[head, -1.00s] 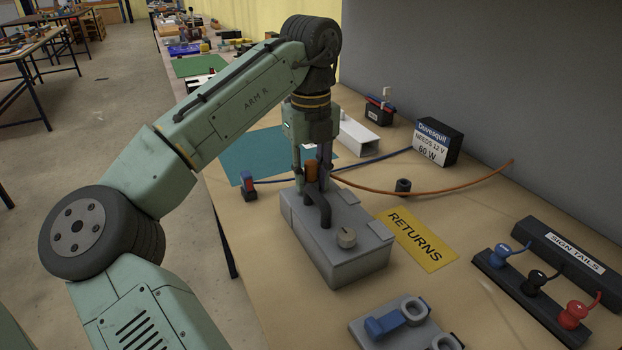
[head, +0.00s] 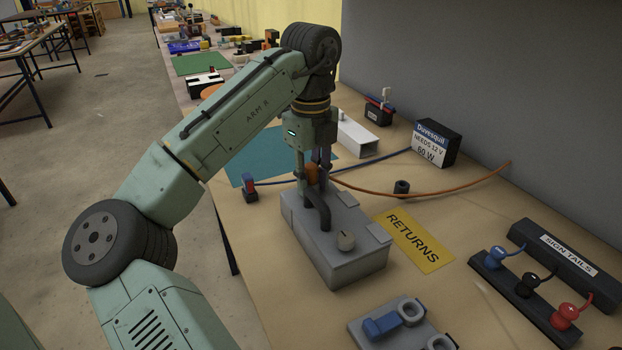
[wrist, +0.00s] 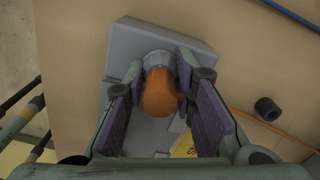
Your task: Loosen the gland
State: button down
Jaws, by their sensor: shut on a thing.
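The orange gland (wrist: 160,92) stands on the grey box (head: 345,264), with a grey collar (wrist: 157,58) at its base in the wrist view. An orange cable (head: 440,198) leads away from near it. My gripper (wrist: 158,85) points down over the far end of the box, its two dark padded fingers on either side of the gland and shut on it. In the head view the fingers partly hide the gland (head: 312,174). The exact contact with the collar is hard to see.
A black ring (head: 402,187), yellow RETURNS card (head: 415,238) and Duvesquil supply (head: 438,143) lie to the right. A terminal block (head: 525,295) stands at lower right.

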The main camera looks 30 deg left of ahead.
jog(key=shift+r+n+p, duration=0.15)
jog(key=shift+n+p, duration=0.35)
jog(key=shift+p, duration=0.15)
jog(key=shift+n+p, duration=0.9)
jog(key=shift+n, duration=0.3)
jog(key=shift+n, duration=0.3)
jog(key=n, duration=0.2)
jog(key=shift+n+p, duration=0.3)
jog(key=shift+n, duration=0.1)
jog(key=c, duration=1.2)
grip_release()
jog(key=shift+f, duration=0.25)
jog(key=shift+c, duration=0.2)
